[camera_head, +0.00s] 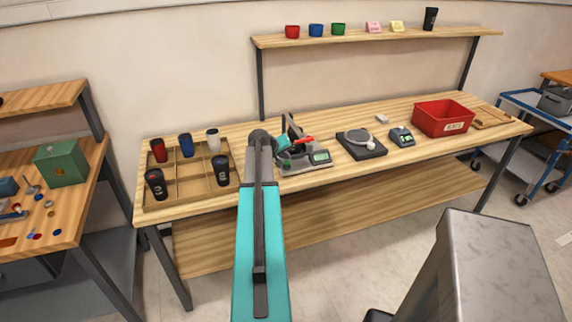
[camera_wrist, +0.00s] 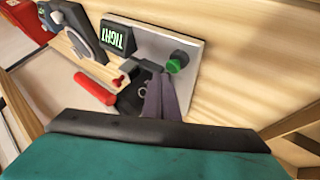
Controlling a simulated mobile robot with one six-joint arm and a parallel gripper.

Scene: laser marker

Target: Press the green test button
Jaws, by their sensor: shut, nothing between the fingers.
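The green test button (camera_wrist: 178,63) stands on the light grey plate of a small device (camera_wrist: 190,38) in the wrist view. The device (camera_head: 307,162) sits on the workbench in the head view, partly behind my arm. A lit display (camera_wrist: 117,37) on it shows letters that seem to read TIGHT. A red handle (camera_wrist: 96,90) and a dark clamp-like part are beside the plate. My gripper (camera_wrist: 160,84) is shut and empty, its fingertips close to the button, slightly below and left of it in the wrist view. I cannot tell whether they touch it.
A wooden tray (camera_head: 188,204) with several cups lies left of the device. A black scale-like unit (camera_head: 372,151), a small blue-grey device (camera_head: 402,136) and a red bin (camera_head: 444,117) stand to its right. A shelf (camera_head: 380,36) with cups is above.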

